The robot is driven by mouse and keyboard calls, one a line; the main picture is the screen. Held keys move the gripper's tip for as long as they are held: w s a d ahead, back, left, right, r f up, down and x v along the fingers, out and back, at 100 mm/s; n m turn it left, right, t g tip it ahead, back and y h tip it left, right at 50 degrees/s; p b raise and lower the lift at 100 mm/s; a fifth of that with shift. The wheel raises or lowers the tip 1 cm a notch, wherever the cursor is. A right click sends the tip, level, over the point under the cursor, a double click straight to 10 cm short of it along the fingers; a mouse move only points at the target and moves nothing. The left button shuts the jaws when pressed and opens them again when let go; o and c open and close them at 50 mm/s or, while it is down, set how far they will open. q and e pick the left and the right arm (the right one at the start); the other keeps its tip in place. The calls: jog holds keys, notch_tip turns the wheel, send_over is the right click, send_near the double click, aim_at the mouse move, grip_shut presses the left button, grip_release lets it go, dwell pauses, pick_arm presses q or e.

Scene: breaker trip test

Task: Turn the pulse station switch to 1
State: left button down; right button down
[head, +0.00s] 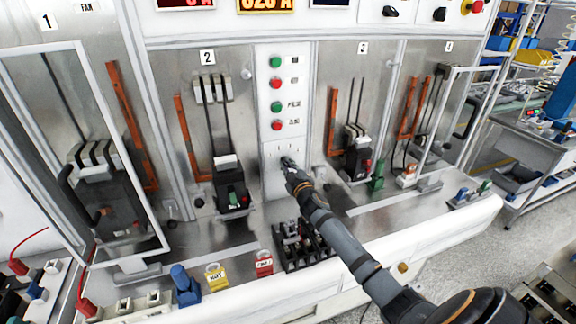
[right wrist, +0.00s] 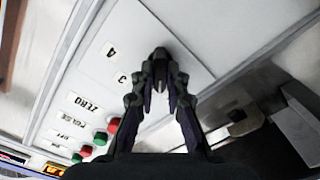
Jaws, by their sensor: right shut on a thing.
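The white pulse station panel (head: 273,182) stands in the middle of the bench, between bays 2 and 3. My right gripper (head: 289,163) is at its lower part, with the arm reaching in from the lower right. In the right wrist view its fingertips (right wrist: 160,72) meet at the panel face (right wrist: 128,35), shut on the switch. The switch knob is almost wholly hidden by the fingers, so I cannot tell which position it points to. Small printed marks show beside the fingers, and a ZERO label sits lower on the panel. My left gripper is not in view.
Green and red buttons (head: 276,84) run up the panel above my gripper. Breakers stand in bay 2 (head: 231,190) and bay 3 (head: 357,160). A black rack (head: 300,246), a red padlock (head: 264,262) and a yellow padlock (head: 215,276) lie along the front edge.

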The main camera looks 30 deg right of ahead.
jog(key=shift+f+n+p, duration=0.1)
jog(key=shift+n+p, duration=0.2)
jog(key=shift+n, duration=1.4)
jog(key=c, duration=1.4)
grip_release()
jog(key=shift+o, duration=0.2)
jog(key=v, duration=1.2)
jog(key=shift+s+f, duration=0.1)
